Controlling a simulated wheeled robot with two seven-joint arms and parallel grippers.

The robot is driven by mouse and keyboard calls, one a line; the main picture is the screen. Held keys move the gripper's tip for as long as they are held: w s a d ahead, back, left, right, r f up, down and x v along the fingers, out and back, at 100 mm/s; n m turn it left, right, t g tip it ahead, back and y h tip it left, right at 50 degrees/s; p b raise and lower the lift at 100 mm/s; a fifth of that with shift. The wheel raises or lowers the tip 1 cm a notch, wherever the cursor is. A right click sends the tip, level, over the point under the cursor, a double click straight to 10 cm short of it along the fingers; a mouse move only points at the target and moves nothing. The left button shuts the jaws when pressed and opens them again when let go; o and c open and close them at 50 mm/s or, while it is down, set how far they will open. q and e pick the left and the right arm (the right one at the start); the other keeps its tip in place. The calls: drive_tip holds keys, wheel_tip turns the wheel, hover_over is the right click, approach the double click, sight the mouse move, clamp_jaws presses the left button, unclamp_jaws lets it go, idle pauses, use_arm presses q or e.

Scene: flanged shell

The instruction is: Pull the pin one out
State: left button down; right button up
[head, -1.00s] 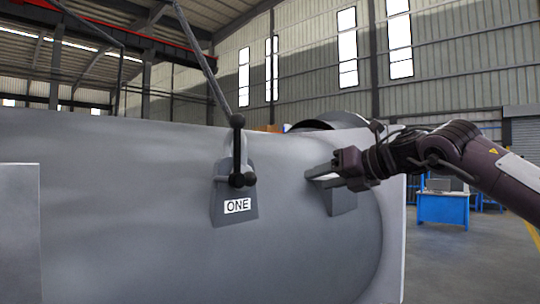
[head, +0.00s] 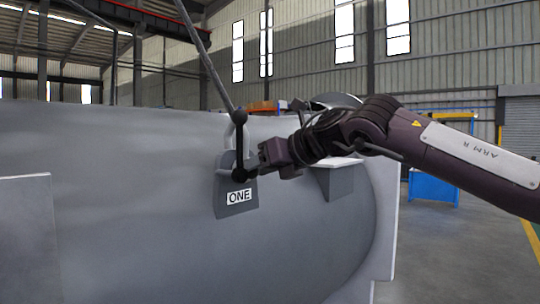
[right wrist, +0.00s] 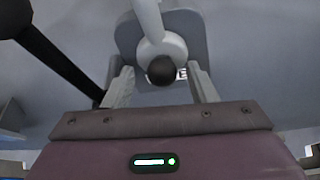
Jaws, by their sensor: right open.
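Pin one shows in the head view as a black ball-ended piece (head: 239,173) at a grey shackle, on a bracket (head: 222,200) of the grey shell labelled ONE. A black ball end (right wrist: 162,70) on a grey rounded piece also shows in the right wrist view. My right gripper (head: 258,162) is just right of the pin in the head view. In the right wrist view, my right gripper (right wrist: 160,82) is open, with the black ball between its two fingers. Whether they touch it cannot be told. My left gripper is not in view.
A grey sling leg (head: 205,58) runs up from a black ball above the bracket. In the right wrist view a black bar (right wrist: 62,58) passes close to the left finger. A second bracket (head: 336,180) stands on the shell to the right, and a blue bench (head: 432,190) stands behind.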

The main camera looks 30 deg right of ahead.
drive_tip(key=shift+w, duration=0.1)
drive_tip(key=shift+d+f, duration=0.1)
drive_tip(key=shift+d, duration=0.05)
drive_tip(key=shift+c, duration=0.3)
clamp_jaws()
drive_tip(key=s+d+b, duration=0.3)
drive_tip(key=s+b, duration=0.1)
drive_tip(key=s, duration=0.6)
drive_tip(key=shift+s+d, duration=0.15)
drive_tip(key=shift+d, duration=0.1)
idle(1.0)
